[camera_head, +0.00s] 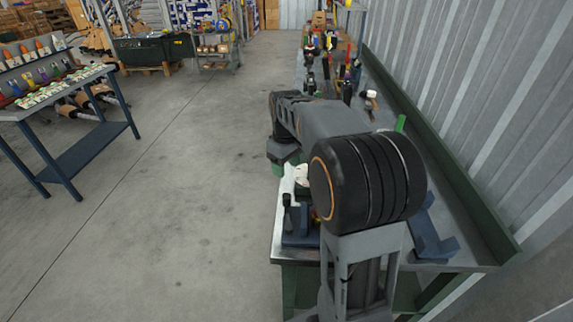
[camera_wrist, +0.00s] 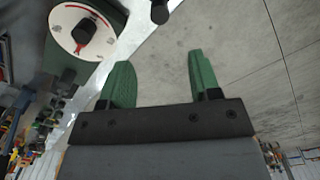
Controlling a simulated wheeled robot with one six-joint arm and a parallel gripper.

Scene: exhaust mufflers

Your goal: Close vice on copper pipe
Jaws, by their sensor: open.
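My gripper (camera_wrist: 160,82) is open and empty in the wrist view, its two green fingers wide apart with bare floor and a bench edge behind them. A blue fixture (camera_head: 300,238) that looks like the vice stands at the near left edge of the workbench in the head view, partly hidden behind my arm. A dark handle (camera_head: 287,200) shows beside it. In the wrist view a white round dial (camera_wrist: 72,30) with a black knob lies left of the fingers, and a dark round end (camera_wrist: 160,12) is ahead of them. I cannot make out the copper pipe.
The long workbench (camera_head: 480,250) runs along the corrugated wall, with several tools (camera_head: 330,45) at its far end. A blue bracket (camera_head: 430,240) lies on it right of my arm. Another table (camera_head: 75,90) stands at left. The floor between is clear.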

